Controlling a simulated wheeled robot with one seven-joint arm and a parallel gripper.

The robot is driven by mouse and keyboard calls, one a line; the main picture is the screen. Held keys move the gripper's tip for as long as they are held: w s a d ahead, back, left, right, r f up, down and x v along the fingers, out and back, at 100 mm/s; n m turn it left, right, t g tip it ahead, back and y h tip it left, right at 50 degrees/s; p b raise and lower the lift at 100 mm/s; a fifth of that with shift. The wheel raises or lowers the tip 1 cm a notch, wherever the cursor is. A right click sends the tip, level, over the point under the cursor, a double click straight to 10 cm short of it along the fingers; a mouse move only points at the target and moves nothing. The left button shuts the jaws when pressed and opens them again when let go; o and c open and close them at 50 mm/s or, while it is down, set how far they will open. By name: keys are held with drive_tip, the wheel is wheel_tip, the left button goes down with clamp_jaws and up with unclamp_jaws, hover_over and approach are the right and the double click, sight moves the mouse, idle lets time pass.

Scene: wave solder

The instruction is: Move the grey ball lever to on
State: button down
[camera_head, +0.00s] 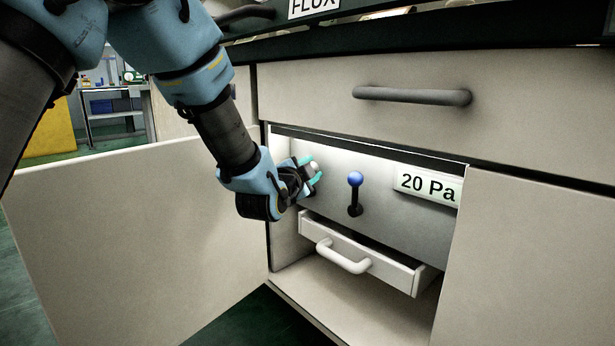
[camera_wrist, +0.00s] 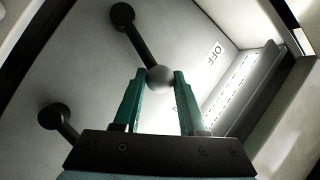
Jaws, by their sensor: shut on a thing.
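The grey ball lever (camera_head: 315,166) is at the left of the panel inside the open cabinet bay. In the wrist view its grey ball (camera_wrist: 160,79) sits between the teal fingertips, and its black stem runs to a pivot on the panel. My gripper (camera_wrist: 160,84) is shut on this ball; in the head view my gripper (camera_head: 314,172) reaches in from the left and hides the stem. An OFF label (camera_wrist: 215,54) is on the panel right of the ball in the wrist view. No ON label is visible.
A blue ball lever (camera_head: 355,180) stands right of my gripper. Another ball (camera_wrist: 53,116) shows at the wrist view's lower left. Below is a partly open drawer (camera_head: 390,270); left is an open door (camera_head: 130,240). A "20 Pa" sign (camera_head: 428,186) is at the right.

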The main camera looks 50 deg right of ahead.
drive_tip(key=shift+s+f, duration=0.15)
idle(0.4)
drive_tip(key=c, duration=0.5)
unclamp_jaws()
drive_tip(key=shift+c, duration=0.2)
drive_tip(key=shift+a, duration=0.1)
drive_tip(key=p+v, duration=0.2)
drive_tip(key=v, duration=0.8)
drive_tip(key=shift+a, duration=0.35)
drive_tip(key=shift+s, duration=0.2)
